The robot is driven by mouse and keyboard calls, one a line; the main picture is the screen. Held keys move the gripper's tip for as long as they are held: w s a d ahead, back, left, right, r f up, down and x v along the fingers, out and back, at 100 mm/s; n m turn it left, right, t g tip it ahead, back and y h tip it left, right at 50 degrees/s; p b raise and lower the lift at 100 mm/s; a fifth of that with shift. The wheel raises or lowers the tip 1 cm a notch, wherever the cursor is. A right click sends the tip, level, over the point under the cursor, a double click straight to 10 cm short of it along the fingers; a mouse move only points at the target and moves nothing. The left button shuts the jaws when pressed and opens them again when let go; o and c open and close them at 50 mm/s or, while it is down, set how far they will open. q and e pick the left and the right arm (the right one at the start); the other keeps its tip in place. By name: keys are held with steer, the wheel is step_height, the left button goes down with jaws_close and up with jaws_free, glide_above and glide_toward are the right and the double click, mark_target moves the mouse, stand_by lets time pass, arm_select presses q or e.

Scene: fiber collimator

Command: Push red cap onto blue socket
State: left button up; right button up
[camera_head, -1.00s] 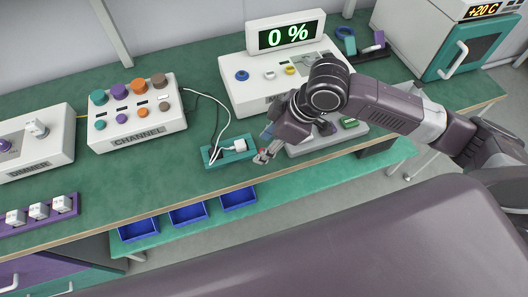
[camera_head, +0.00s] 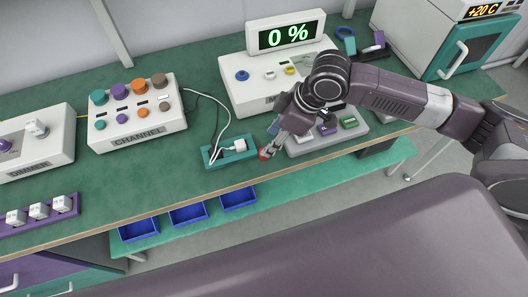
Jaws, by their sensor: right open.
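A small red piece (camera_head: 264,154), probably the red cap, is at the fingertips of my right gripper (camera_head: 269,146), just right of a green holder on the bench. The gripper is open and points down to the left; its contact with the red piece is too small to tell. A round blue piece (camera_head: 242,75), probably the blue socket, is on the sloped face of the white device (camera_head: 240,98) with the "0 %" display (camera_head: 288,36). The gripper is in front of and below that device. My left gripper is not in view.
The green holder (camera_head: 214,162) carries a white plug with a cable. A grey tray (camera_head: 350,141) with purple and green pieces lies right of the gripper. The channel box (camera_head: 137,128) stands left. Blue bins (camera_head: 188,214) sit below the bench edge. Bench between is clear.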

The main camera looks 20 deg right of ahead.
steer(key=shift+f, duration=0.25)
steer(key=shift+s+p+x, duration=0.15)
steer(key=shift+x, duration=1)
steer(key=shift+s+p+x, duration=0.15)
steer(key=shift+s+x, duration=0.05)
steer(key=shift+x, duration=1)
steer(key=shift+f, duration=0.1)
steer(key=shift+c, duration=0.4)
steer(key=c, duration=0.8)
